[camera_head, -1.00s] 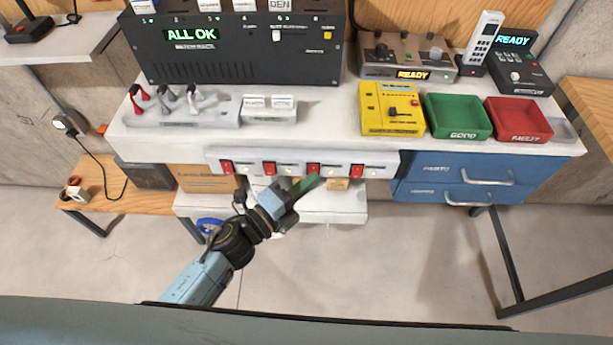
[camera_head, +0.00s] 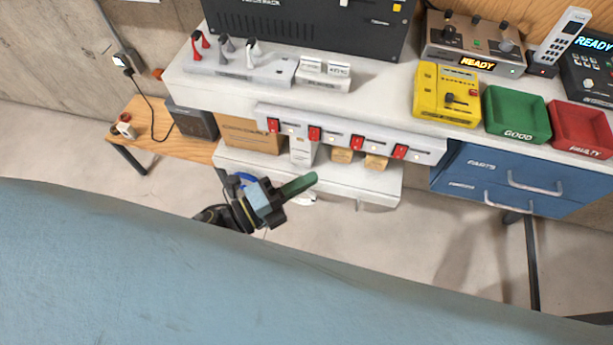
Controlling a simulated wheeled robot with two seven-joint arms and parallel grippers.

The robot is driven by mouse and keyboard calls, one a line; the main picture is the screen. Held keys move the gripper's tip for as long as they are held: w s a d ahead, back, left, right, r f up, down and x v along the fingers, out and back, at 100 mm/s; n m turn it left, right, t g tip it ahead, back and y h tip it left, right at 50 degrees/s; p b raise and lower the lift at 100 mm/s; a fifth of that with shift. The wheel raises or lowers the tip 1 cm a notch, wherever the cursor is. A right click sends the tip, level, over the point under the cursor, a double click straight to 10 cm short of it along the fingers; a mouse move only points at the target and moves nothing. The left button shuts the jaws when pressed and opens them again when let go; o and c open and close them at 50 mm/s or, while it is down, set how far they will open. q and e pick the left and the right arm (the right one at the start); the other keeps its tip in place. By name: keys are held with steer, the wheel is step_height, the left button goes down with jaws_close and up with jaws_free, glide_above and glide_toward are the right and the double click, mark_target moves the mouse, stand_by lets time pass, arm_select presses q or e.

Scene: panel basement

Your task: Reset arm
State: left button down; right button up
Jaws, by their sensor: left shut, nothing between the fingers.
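My left gripper (camera_head: 299,186) shows in the head view, low and in front of the workbench. Its green-tipped fingers are shut with nothing between them and point right. It is apart from the switch strip (camera_head: 381,145) with red rocker switches on the bench's front edge, and appears below it in the picture. Most of the left arm behind the wrist is hidden by a large blue part of my own body across the bottom. My right gripper is not in view.
The white bench (camera_head: 385,93) holds a yellow tester (camera_head: 432,96), a green GOOD tray (camera_head: 516,134) and a red FAULTY tray (camera_head: 583,146). Blue drawers (camera_head: 485,178) hang at right. A lower white shelf (camera_head: 375,192) with boxes is behind my gripper. Open floor lies right of it.

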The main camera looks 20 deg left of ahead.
arm_select(q)
steer(key=s+a+f+n+g+y, duration=0.1)
steer(key=s+a+f+n+y, duration=0.25)
steer(key=f, duration=0.65)
steer(key=a+f+n+g+y, duration=0.1)
steer(key=a+f+n+y, duration=0.25)
steer(key=f+n, duration=0.45)
steer(key=s+a+f+n+g+y, duration=0.25)
steer(key=a+f+n, duration=0.2)
steer(key=f, duration=0.65)
steer(key=s+a+f+n+g+y, duration=0.1)
steer(key=s+a+f+n+g, duration=0.1)
steer(key=s+f+n+g, duration=0.2)
steer(key=s+a+f+n+g+y, duration=0.2)
steer(key=s+f, duration=0.7)
steer(key=s, duration=1)
steer(key=n+g, duration=0.2)
steer(key=n, duration=0.1)
steer(key=shift+s+f, duration=0.25)
steer(key=shift+f, duration=0.15)
steer(key=shift+w+y, duration=0.1)
steer(key=shift+y, duration=0.15)
